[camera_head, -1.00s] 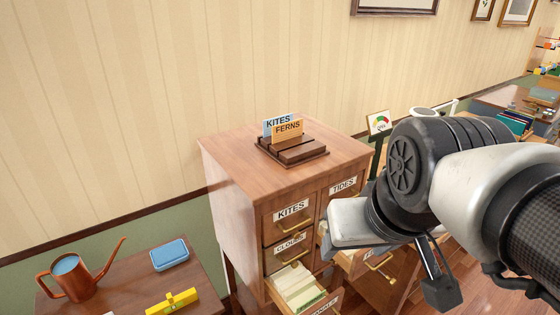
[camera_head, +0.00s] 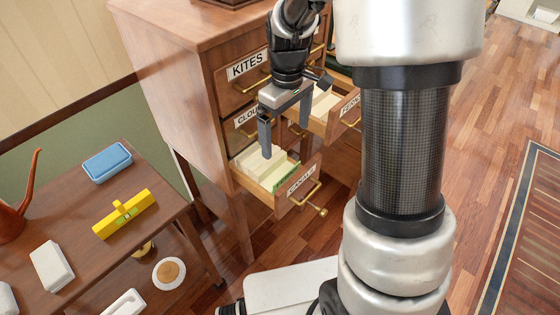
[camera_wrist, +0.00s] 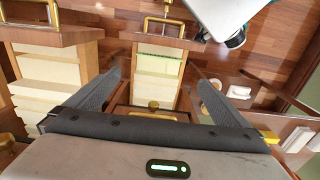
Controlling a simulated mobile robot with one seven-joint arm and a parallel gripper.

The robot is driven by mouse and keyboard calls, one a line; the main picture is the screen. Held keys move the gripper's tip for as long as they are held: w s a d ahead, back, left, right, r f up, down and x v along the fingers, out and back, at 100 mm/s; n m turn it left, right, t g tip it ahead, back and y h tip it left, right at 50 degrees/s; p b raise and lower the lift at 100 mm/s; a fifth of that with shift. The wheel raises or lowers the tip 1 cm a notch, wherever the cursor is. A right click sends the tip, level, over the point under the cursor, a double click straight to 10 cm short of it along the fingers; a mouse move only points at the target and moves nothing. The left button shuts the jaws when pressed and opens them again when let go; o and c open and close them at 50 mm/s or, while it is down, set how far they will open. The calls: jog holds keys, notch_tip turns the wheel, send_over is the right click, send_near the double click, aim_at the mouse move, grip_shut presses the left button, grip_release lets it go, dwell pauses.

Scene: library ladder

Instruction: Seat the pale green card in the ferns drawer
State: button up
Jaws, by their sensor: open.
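A green card (camera_head: 287,177) stands near the front of the open CANALS drawer (camera_head: 294,201), among cream cards. Only its upper edge shows; in the wrist view it is a thin green strip (camera_wrist: 160,56). The FERNS drawer (camera_head: 343,121) is also open, to the right and higher, with cream cards inside; it shows at the left in the wrist view (camera_wrist: 50,40). My gripper (camera_head: 285,141) is open and empty, pointing down above the CANALS drawer. Its fingers straddle that drawer in the wrist view (camera_wrist: 158,90). Whether they touch any card cannot be told.
The KITES drawer (camera_head: 247,66) and the CLOUDS drawer (camera_head: 243,117) are shut above the CANALS drawer. A side table at left holds a blue box (camera_head: 107,161), a yellow level (camera_head: 124,213) and a white block (camera_head: 51,267). Wooden floor lies open at right.

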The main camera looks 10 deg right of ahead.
jog(key=b, duration=0.3)
send_over(285, 180)
jog(key=f, duration=1)
jog(key=shift+w+d+f, duration=0.15)
jog(key=shift+w+f, duration=0.1)
jog(key=shift+w, duration=0.15)
jog(key=shift+d+f+b, duration=0.2)
jog(key=shift+f+b, duration=0.5)
jog(key=shift+f, duration=2)
jog(key=shift+c, duration=0.4)
jog(key=c, duration=0.6)
